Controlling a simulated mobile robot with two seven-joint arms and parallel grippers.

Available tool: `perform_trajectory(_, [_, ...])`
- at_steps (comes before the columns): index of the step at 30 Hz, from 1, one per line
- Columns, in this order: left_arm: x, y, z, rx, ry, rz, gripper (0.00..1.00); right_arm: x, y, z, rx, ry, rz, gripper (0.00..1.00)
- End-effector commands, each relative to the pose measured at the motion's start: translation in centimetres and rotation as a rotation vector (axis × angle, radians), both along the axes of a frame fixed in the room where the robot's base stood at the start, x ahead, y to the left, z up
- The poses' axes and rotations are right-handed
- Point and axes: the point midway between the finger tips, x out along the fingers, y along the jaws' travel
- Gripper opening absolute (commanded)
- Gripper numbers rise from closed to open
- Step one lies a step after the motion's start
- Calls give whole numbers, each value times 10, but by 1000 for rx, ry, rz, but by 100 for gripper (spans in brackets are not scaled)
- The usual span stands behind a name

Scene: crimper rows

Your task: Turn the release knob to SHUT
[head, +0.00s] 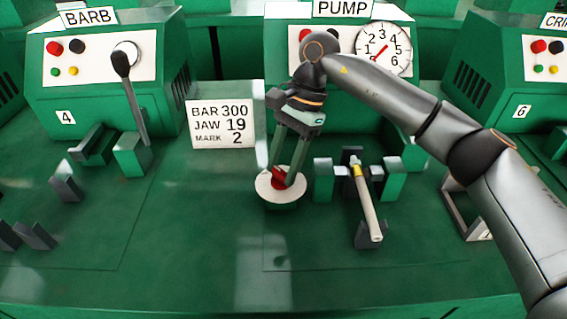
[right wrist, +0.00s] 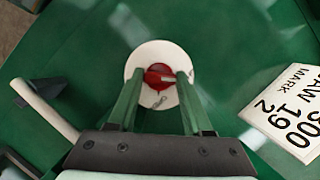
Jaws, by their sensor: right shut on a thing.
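The release knob (head: 279,179) is red and sits on a round white dial plate on the green bench in front of the PUMP machine. In the right wrist view the red knob (right wrist: 158,75) lies between my fingertips, with small unreadable marks on the plate. My right gripper (head: 287,180) reaches down from above and is shut on the knob; its fingers also show in the right wrist view (right wrist: 157,80). The fingers hide part of the knob and plate, so I cannot read its setting. My left gripper is not in view.
A pump lever with a pale handle (head: 366,205) stands just right of the knob, between green blocks. A sign (head: 222,125) reads BAR 300, JAW 19, MARK 2. The gauge (head: 384,49) is at the back. The BARB machine's black-knobbed lever (head: 130,90) stands at left. Bench front is clear.

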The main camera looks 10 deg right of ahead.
Motion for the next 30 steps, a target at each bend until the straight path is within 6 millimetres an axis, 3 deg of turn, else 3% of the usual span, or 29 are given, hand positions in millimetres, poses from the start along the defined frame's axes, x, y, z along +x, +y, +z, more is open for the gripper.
perform_trajectory(20, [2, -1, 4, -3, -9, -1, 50, 1, 0, 1, 0, -3, 69, 0])
perform_trajectory(21, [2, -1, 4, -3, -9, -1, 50, 1, 0, 1, 0, -3, 69, 51])
perform_trajectory(28, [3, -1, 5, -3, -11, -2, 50, 1, 0, 0, 0, -3, 68, 77])
perform_trajectory(30, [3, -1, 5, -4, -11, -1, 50, 0, 0, 0, -1, -2, 68, 80])
